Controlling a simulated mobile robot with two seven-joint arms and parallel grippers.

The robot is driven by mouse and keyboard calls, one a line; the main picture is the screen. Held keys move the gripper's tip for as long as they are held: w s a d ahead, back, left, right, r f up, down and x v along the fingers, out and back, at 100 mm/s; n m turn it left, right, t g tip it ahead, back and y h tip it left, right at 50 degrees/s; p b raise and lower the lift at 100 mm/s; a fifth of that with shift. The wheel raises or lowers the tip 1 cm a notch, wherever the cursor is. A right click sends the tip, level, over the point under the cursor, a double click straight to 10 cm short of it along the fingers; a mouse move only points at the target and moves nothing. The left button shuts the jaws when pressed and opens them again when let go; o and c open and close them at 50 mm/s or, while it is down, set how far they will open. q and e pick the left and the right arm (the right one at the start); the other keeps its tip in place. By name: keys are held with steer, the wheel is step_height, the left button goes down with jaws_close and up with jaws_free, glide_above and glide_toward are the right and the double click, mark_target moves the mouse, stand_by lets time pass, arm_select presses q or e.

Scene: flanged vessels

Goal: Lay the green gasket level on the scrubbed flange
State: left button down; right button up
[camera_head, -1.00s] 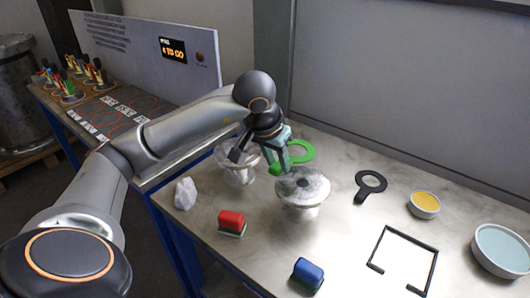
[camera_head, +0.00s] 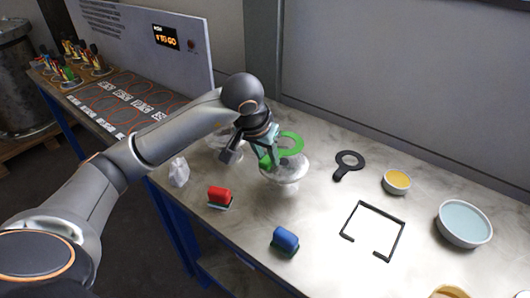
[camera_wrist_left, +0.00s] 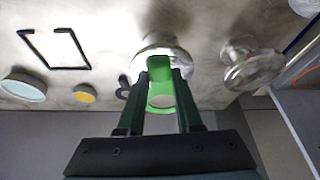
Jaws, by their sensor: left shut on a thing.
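My left gripper (camera_head: 266,158) is shut on the green gasket (camera_head: 291,146), a flat ring with a tab. The tab is between the fingers, as the left wrist view also shows with the gasket (camera_wrist_left: 161,92) and gripper (camera_wrist_left: 160,70). The ring is over the nearer pale flanged vessel (camera_head: 284,176) and hides part of its top. I cannot tell whether it touches the flange or is fully level. A second flanged vessel (camera_wrist_left: 252,66) stands beside it, partly behind my gripper in the head view. My right gripper is not in view.
A red-topped brush (camera_head: 219,197), a blue-topped brush (camera_head: 285,241) and a crumpled white cloth (camera_head: 179,172) lie at the front.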

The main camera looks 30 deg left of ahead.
arm_select(q)
step_height(320, 180, down, 4)
steer(key=shift+f+b, duration=0.1)
steer(key=shift+b, duration=1.15)
steer(key=shift+f+b, duration=0.55)
steer(key=shift+b, duration=0.05)
steer(key=shift+f+b, duration=0.4)
steer(key=shift+b, duration=0.4)
stand_by(0.3)
steer(key=c, duration=0.5)
jaws_free()
steer(key=v, duration=1.2)
steer(key=shift+r, duration=0.3)
